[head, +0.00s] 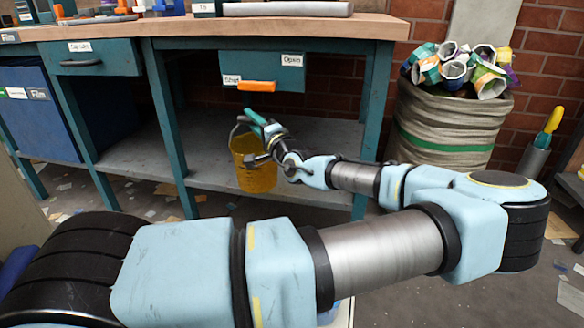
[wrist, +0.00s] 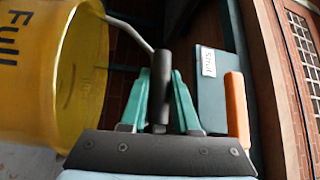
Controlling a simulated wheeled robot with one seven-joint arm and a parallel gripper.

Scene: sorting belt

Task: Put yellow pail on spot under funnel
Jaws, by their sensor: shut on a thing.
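The yellow pail (head: 252,174) shows in the head view in front of the bench's open lower bay. It hangs by its wire handle from my gripper (head: 256,121), which is shut on the handle's dark grip. In the wrist view the pail (wrist: 45,75) fills the left side, turned sideways in the picture, with the word "Full" on it. The green fingers of my gripper (wrist: 160,95) stand on both sides of the dark grip (wrist: 161,85). I cannot make out a funnel or a marked spot under one in either view.
A teal panel (head: 285,73) with "Shut" and "Open" labels hangs under the bench top. Its orange handle (head: 257,86) is by "Shut", just above my gripper. Teal legs (head: 170,125) flank the bay. A grey lower shelf (head: 310,135) lies behind the pail. A full sack (head: 445,130) stands right.

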